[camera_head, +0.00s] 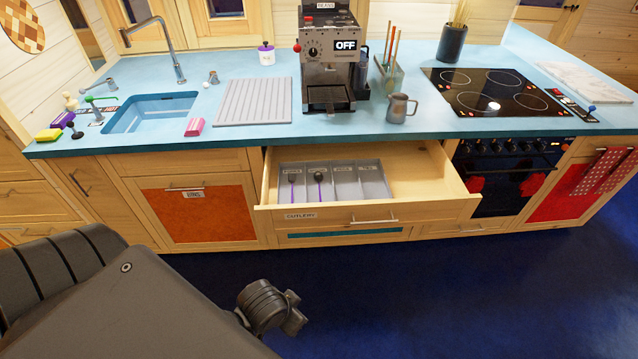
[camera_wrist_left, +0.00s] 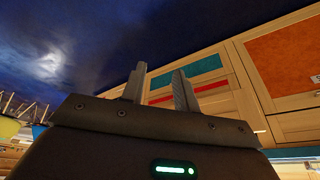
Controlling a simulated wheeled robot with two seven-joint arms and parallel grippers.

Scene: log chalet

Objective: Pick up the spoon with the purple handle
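The cutlery drawer (camera_head: 428,205) stands pulled open below the counter. Its grey divided tray (camera_head: 374,180) holds two utensils with dark heads and purple handles in the left compartments, one in the leftmost (camera_head: 292,188) and one beside it (camera_head: 320,186). Both are small here, and I cannot tell for sure which is a spoon. In the left wrist view my left gripper (camera_wrist_left: 160,85) has its two fingers apart with nothing between them. The dark end of my left arm shows low in the head view, in front of and below the drawer. My right gripper is not in view.
The counter (camera_head: 240,140) above holds a coffee machine (camera_head: 329,75), a metal jug (camera_head: 401,108), a sink (camera_head: 150,112) and a hob (camera_head: 490,92). An oven (camera_head: 510,180) is to the drawer's right. The blue floor (camera_head: 450,290) in front is clear.

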